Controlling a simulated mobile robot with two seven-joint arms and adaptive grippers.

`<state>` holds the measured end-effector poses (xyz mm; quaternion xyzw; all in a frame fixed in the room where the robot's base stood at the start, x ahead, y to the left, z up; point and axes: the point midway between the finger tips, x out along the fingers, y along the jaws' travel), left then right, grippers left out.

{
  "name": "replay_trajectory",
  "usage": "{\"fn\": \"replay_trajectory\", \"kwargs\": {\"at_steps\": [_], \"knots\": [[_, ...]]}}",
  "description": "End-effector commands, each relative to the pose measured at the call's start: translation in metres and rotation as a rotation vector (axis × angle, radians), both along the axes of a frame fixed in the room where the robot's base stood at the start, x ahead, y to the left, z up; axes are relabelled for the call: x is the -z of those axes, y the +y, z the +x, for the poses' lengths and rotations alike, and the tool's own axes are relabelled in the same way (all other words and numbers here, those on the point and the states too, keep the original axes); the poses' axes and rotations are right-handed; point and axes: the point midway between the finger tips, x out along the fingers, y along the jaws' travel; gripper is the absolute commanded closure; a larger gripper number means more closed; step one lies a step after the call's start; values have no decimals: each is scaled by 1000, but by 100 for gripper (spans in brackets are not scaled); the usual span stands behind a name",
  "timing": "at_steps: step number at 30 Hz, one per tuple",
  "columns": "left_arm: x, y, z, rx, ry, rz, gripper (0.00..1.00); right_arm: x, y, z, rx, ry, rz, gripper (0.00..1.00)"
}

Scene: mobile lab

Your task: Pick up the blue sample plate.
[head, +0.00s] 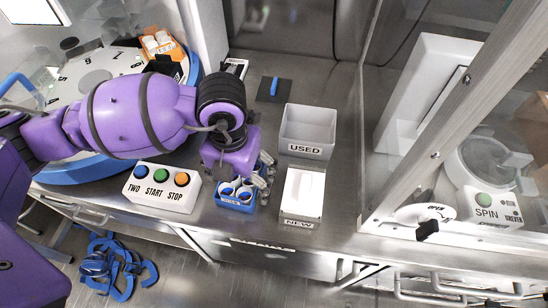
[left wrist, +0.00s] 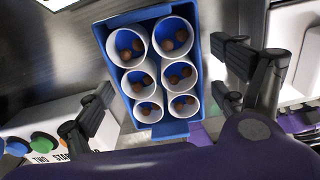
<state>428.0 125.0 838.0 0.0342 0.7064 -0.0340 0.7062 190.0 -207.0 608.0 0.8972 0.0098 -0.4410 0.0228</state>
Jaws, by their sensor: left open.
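The blue sample plate (head: 233,205) is a small blue rack on the steel bench, partly hidden under my left gripper (head: 240,178) in the head view. In the left wrist view the plate (left wrist: 184,129) holds several white cups with small brown pieces inside. My left gripper (left wrist: 160,92) is open above the plate, with one finger on the left side of the picture and the other on the right. The fingers look apart from the plate, with nothing held. The right gripper is not in view.
A button box (head: 158,204) stands left of the plate. A grey USED bin (head: 306,150) and a white NEW box (head: 302,222) stand to its right. An orange rack (head: 172,49) is behind my arm. A glass-walled cabinet with a SPIN box (head: 489,209) is at the right.

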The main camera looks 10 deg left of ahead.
Motion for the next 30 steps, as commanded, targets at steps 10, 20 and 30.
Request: {"fn": "replay_trajectory", "kwargs": {"at_steps": [10, 20, 30], "knots": [[0, 0, -1, 0, 2, 0, 44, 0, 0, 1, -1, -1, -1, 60], [0, 0, 0, 0, 1, 0, 61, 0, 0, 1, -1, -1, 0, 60], [-24, 0, 1, 1, -4, -1, 61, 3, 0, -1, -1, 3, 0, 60]]}}
